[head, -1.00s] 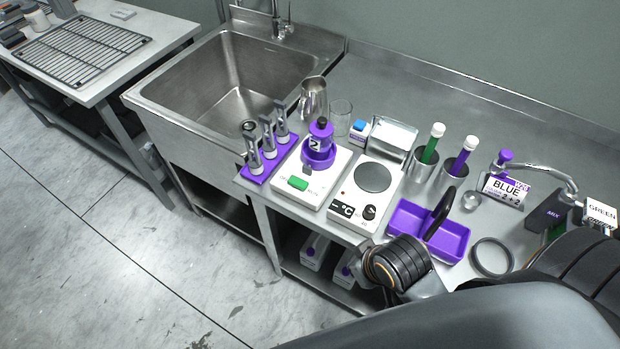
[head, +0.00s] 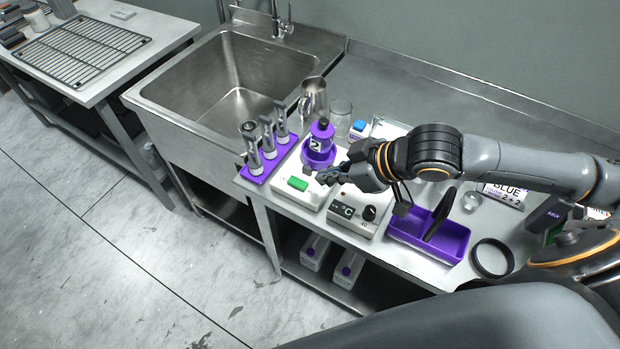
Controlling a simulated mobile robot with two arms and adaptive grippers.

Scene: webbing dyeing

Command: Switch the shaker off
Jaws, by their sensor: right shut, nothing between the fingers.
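The shaker (head: 311,198) is a white box on the steel counter. A purple holder on top carries a purple-capped bottle (head: 320,138) marked 2. A green rocker switch (head: 298,184) sits on its front, with small lettering too small to read. My right gripper (head: 326,179) is shut and empty, its fingertips just right of the green switch, over the shaker's right side. I cannot tell whether they touch the box. My left gripper is not in view.
A hot plate (head: 352,212) with a black knob stands right of the shaker, partly under my right arm. A purple tray (head: 448,250) and black ring (head: 492,258) lie right. The sink (head: 235,75) is behind left.

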